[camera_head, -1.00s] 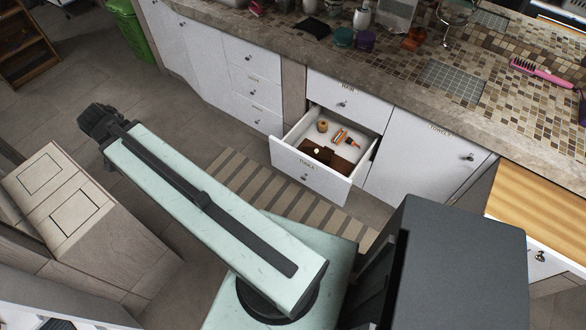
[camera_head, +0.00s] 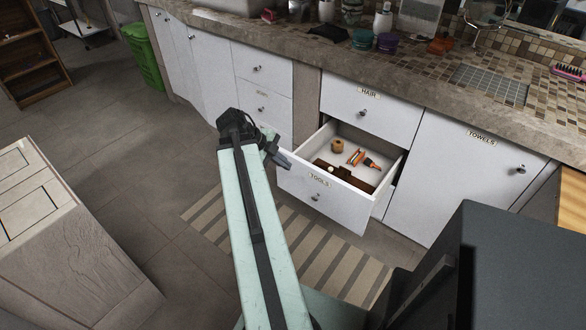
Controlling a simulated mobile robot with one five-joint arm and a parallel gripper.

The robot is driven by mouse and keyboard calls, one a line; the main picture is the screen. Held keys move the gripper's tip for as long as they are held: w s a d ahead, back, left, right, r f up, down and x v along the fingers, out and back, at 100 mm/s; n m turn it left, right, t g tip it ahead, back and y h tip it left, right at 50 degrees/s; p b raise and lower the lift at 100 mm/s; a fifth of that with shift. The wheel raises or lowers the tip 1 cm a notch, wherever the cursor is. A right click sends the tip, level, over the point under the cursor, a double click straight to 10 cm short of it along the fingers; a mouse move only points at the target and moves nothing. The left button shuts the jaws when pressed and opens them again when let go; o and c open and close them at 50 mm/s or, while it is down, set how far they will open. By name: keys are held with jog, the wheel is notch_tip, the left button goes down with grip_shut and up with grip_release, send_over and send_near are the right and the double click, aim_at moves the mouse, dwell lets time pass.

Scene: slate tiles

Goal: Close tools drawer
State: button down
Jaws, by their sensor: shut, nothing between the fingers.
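The tools drawer (camera_head: 310,203) is pulled out from the cabinet, with a white front, a "TOOLS" label and a round knob (camera_head: 316,197). Inside it lie a small tan round item (camera_head: 337,146), orange-handled tools (camera_head: 357,157) and a dark brown item (camera_head: 345,173). My gripper (camera_head: 285,163) is at the end of my pale green arm, near the left front corner of the drawer. It looks shut and empty. I cannot tell whether it touches the drawer.
The closed "HAIR" drawer (camera_head: 366,107) is above, and the "TOWELS" door (camera_head: 455,175) is at right. The counter (camera_head: 400,85) holds jars and bottles. A striped rug (camera_head: 295,245) lies below. A green bin (camera_head: 144,58) stands at back left.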

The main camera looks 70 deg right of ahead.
jog(key=b, duration=0.6)
send_near(313, 175)
notch_tip(313, 175, down, 4)
jog(key=s+a, duration=0.1)
jog(key=a, duration=0.2)
jog(key=d, duration=0.2)
jog(key=s+d, duration=0.1)
jog(key=d, duration=0.1)
jog(key=shift+s+r, duration=0.1)
jog(key=shift+r, duration=0.25)
jog(key=shift+s+d+p, duration=0.1)
jog(key=shift+d+p, duration=0.2)
